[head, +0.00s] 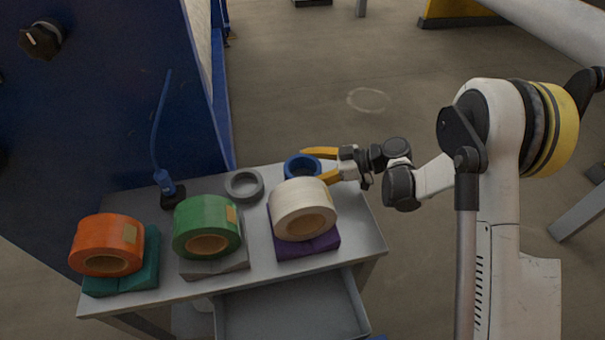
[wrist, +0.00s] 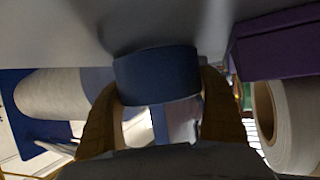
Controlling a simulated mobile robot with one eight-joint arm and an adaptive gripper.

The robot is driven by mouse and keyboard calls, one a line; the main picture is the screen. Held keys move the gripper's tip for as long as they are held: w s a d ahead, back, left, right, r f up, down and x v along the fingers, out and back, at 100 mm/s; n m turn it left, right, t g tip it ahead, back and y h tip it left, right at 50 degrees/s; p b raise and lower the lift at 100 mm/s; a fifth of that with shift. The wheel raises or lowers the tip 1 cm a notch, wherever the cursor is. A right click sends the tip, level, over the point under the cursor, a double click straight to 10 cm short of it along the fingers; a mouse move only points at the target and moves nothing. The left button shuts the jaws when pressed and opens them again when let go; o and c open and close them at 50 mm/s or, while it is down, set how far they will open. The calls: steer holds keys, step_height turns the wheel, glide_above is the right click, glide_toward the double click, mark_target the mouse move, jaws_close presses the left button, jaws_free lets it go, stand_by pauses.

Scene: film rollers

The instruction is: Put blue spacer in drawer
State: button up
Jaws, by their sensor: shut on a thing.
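The blue spacer (head: 302,166) is a short blue ring at the back of the grey table, behind the white roll. My gripper (head: 318,167) reaches in from the right with its yellow fingers around the ring. In the wrist view, the spacer (wrist: 157,76) sits between the two fingers (wrist: 158,100), which are shut on it. It is at or very near the tabletop; I cannot tell whether it touches. The drawer (head: 290,306) below the table's front edge is pulled open, and the part of its inside that shows looks empty.
A white roll (head: 302,208) on a purple block stands just in front of my gripper. A green roll (head: 206,226), an orange roll (head: 106,243), a grey ring (head: 243,185) and a blue lamp-like stand (head: 164,182) are also on the table (head: 358,236). A blue panel rises behind at left.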

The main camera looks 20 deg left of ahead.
steer(key=shift+f, duration=0.2)
steer(key=o, duration=1.2)
steer(key=shift+r, duration=0.3)
steer(key=p+v, duration=0.3)
steer(key=v, duration=0.9)
steer(key=shift+p, duration=0.4)
